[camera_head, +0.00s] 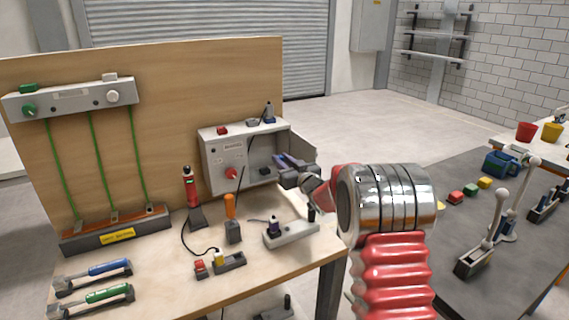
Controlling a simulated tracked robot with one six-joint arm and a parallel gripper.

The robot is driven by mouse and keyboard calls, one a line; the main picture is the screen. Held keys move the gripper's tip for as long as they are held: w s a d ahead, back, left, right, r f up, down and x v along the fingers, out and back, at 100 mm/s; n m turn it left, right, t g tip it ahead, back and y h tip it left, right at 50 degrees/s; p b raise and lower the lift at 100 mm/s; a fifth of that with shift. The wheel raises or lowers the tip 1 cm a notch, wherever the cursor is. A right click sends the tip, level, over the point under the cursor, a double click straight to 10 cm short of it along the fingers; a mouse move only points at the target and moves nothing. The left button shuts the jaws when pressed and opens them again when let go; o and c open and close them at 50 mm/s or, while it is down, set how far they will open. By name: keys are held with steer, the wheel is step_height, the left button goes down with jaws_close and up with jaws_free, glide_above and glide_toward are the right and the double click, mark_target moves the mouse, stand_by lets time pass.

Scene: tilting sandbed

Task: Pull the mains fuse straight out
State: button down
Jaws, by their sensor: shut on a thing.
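The grey mains box (220,155) stands against the upright wooden board, its lid swung open to the right. A red knob (231,173) sits on its front face. My gripper (281,162) reaches in from the right at the box's open right part. Its jaws are shut on the mains fuse, which is largely hidden between the fingers. A small dark block (264,171) shows inside the box just left of the fingertips. I cannot tell whether the fuse still touches its seat.
On the wooden bench stand a red cylinder (190,187), an orange-handled tool (230,206), a grey socket strip (291,233) below my gripper, and blue and green handled tools at the front left. Small red and yellow plugs sit near the bench front.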

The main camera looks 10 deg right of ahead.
steer(key=shift+x, duration=1.6)
